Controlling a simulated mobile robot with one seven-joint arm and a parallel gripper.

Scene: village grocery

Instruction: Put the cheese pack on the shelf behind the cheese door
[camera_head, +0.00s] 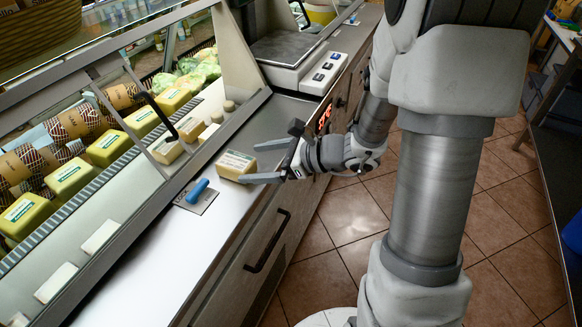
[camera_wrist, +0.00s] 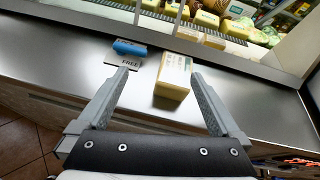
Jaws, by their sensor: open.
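The cheese pack (camera_head: 236,165), pale yellow with a printed label, lies on the steel counter in front of the glass case. In the wrist view the cheese pack (camera_wrist: 173,76) sits between the fingertips, closer to the right finger. My gripper (camera_head: 252,163) is open at the counter's edge, its fingers reaching around the pack; it also shows in the wrist view (camera_wrist: 160,74). The cheese door is a glass pane with a black handle (camera_head: 157,114); I cannot tell whether it is open. Behind it is the cheese shelf (camera_head: 95,187) with yellow packs (camera_head: 68,179).
A blue lever (camera_head: 197,190) on a plate marked "FREE" lies just left of the pack. A scale (camera_head: 290,50) stands farther back on the counter. A black drawer handle (camera_head: 268,240) juts from the counter front. Tiled floor is clear on the right.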

